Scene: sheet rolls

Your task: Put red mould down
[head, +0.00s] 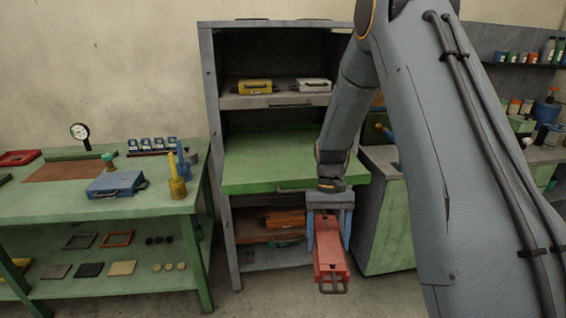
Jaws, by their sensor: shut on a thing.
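The red mould (330,252) is a long box with a dark wire handle at its near end. My gripper (328,235) is shut on it, with one blue finger on each side. It hangs in the air in front of the grey cabinet (209,110). The cabinet has a green pulled-out shelf (270,165) at mid height, bare where I can see it. My arm hides the cabinet's right side and part of that shelf.
A yellow mould (254,87) and a white mould (313,85) sit on the upper shelf. An orange mould (285,219) is on a lower shelf. A green table (110,205) at left holds a blue mould (115,184). A green-fronted cabinet (388,230) stands at right.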

